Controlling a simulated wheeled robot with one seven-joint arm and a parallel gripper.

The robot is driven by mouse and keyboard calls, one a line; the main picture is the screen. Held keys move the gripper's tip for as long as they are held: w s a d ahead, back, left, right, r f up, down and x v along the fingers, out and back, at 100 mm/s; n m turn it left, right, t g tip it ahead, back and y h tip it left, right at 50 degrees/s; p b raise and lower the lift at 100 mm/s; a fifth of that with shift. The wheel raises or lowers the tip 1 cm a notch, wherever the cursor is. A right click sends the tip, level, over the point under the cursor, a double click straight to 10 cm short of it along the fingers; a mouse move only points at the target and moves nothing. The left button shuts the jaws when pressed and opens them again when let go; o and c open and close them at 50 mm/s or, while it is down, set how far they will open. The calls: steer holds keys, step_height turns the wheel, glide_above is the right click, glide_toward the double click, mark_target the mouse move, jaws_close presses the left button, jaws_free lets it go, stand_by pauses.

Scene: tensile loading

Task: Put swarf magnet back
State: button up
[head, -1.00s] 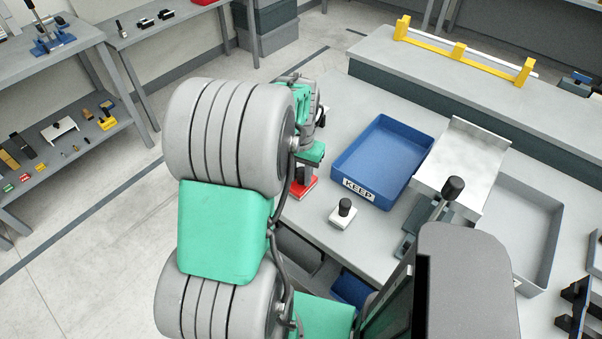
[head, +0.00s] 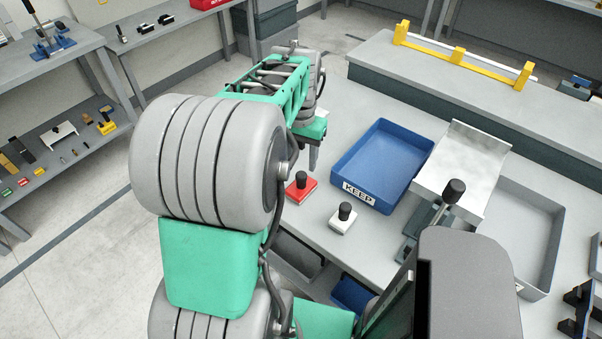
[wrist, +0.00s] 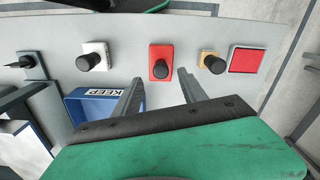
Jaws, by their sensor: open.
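A red block with a black knob (head: 300,188) stands upright on the grey bench, left of a white block with a black knob (head: 343,218). In the wrist view the red block (wrist: 161,55) lies ahead of my fingertips, between the white block (wrist: 95,52) and a tan block with a black knob (wrist: 211,62). A red square pad with a pale border (wrist: 248,60) lies right of the tan block. My gripper (wrist: 160,78) is open and empty, apart from the red block. The pictures do not name which block is the swarf magnet. My arm hides the tan block and pad in the head view.
A blue tray marked KEEP (head: 350,159) stands right of the blocks. A metal sheet piece (head: 465,165), a lever tool (head: 440,205) and a grey tray (head: 545,215) lie further right. A yellow rack (head: 460,50) stands on the raised back ledge. The bench edge is near the blocks.

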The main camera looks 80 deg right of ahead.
steer(key=w+a+r+n+t+h, duration=0.15)
steer(key=w+a+n, duration=0.35)
steer(key=w+a, duration=0.5)
steer(key=w+a+r+n, duration=0.3)
steer(key=w+a+n, duration=0.35)
steer(key=w, duration=0.65)
steer(key=w+a+f+n+t+y, duration=0.1)
steer(key=a+n, duration=0.7)
steer(key=a, duration=1.6)
steer(key=shift+w+f+t, duration=0.55)
steer(key=shift+w, duration=0.15)
